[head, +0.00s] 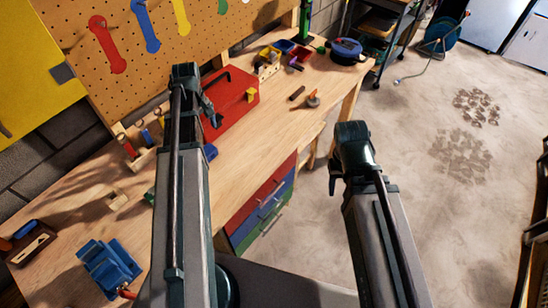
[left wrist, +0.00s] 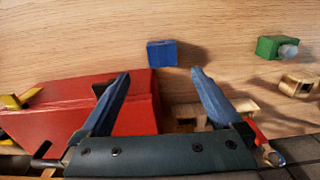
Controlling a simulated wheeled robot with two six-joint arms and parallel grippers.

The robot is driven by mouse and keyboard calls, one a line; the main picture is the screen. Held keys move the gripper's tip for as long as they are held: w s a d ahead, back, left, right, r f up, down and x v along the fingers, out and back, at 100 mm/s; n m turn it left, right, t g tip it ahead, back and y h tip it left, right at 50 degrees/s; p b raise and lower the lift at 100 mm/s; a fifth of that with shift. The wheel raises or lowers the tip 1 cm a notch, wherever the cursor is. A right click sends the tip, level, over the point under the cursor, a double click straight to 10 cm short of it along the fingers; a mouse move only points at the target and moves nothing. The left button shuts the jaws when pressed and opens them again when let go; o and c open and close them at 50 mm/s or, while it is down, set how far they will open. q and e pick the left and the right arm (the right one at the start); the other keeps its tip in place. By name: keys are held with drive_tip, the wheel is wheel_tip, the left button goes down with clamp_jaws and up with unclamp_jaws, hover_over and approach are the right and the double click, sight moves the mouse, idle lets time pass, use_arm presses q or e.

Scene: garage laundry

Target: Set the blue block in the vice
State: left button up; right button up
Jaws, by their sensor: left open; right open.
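The blue block (head: 210,152) lies on the wooden workbench, partly hidden by my left arm in the head view. In the left wrist view the blue block (left wrist: 162,54) is whole, just beyond and between the fingertips of my left gripper (left wrist: 161,73). That gripper is open and empty. In the head view my left gripper (head: 213,115) hangs over the bench by the red toolbox. The blue vice (head: 108,268) stands at the bench's near left; its jaw gap is hard to make out. My right gripper (head: 336,178) is off the bench's front side, over the floor.
The red toolbox (head: 232,103) borders the block's area and shows in the left wrist view (left wrist: 130,108). A green object (left wrist: 274,47) and small wooden pieces lie nearby. A dark tray (head: 28,243) is left of the vice.

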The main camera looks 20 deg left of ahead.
use_arm(q)
drive_tip(key=s+d+m, duration=0.1)
drive_tip(key=d+m, duration=0.6)
drive_tip(key=d, duration=1.1)
drive_tip(key=shift+s+d+m, duration=0.15)
drive_tip(key=shift+d+m, duration=0.15)
drive_tip(key=s+d+m, duration=0.2)
drive_tip(key=d+m, duration=0.1)
drive_tip(key=d, duration=0.2)
drive_tip(key=s+d+m, duration=0.3)
drive_tip(key=d, duration=0.3)
drive_tip(key=s+d+m+y, duration=0.1)
drive_tip(key=s+d+m, duration=0.2)
drive_tip(key=d, duration=0.2)
drive_tip(key=shift+s+d+r, duration=0.1)
drive_tip(key=shift+s+d, duration=0.05)
drive_tip(key=shift+d, duration=0.05)
drive_tip(key=r+n+h+p, duration=0.1)
drive_tip(key=r+n+p, duration=0.1)
drive_tip(key=n, duration=1.5)
hover_over(208, 150)
wheel_tip(208, 150, down, 9)
drive_tip(key=b, duration=0.9)
drive_tip(key=shift+f, duration=0.1)
